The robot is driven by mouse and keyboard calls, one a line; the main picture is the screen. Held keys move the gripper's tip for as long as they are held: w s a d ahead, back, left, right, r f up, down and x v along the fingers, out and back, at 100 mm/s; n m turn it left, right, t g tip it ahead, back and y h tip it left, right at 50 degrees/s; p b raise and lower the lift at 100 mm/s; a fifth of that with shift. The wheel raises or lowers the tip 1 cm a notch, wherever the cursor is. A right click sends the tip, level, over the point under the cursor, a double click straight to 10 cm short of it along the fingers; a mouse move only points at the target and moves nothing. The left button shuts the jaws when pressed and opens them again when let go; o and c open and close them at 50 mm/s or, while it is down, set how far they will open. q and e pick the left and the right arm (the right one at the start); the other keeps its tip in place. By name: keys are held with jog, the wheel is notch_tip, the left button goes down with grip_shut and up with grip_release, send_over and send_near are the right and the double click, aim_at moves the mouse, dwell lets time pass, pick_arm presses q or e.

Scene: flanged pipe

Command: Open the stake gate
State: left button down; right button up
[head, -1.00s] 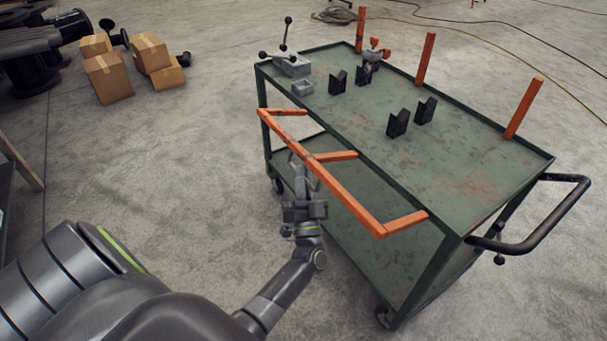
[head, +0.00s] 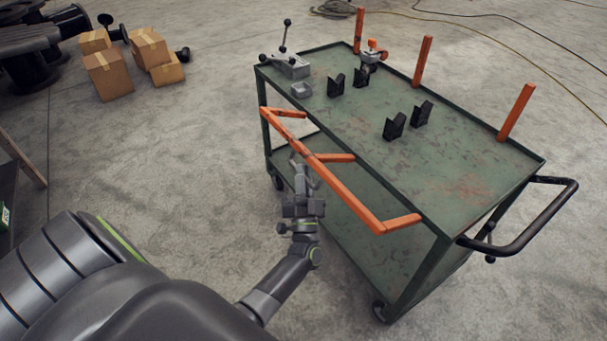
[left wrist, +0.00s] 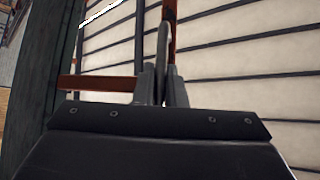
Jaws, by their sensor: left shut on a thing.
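The stake gate (head: 344,199) is an orange frame at the near long side of a green cart (head: 455,183). Its long bar stands out from the cart, and three short stakes run from the bar back toward the cart's edge. My left gripper (head: 301,163) is shut on the long bar near its middle, from the near side. In the left wrist view my left gripper's fingers (left wrist: 162,86) close around the orange bar (left wrist: 170,22), with one orange stake (left wrist: 97,83) to the left. The fingers hide the held part. My right gripper is not in view.
Three upright orange posts (head: 517,112) stand along the cart's far side. Black brackets (head: 394,126) and a grey clamp with levers (head: 287,65) sit on the top. A black handle (head: 530,225) juts out at right. Cardboard boxes (head: 108,76) stand at left; the floor between is clear.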

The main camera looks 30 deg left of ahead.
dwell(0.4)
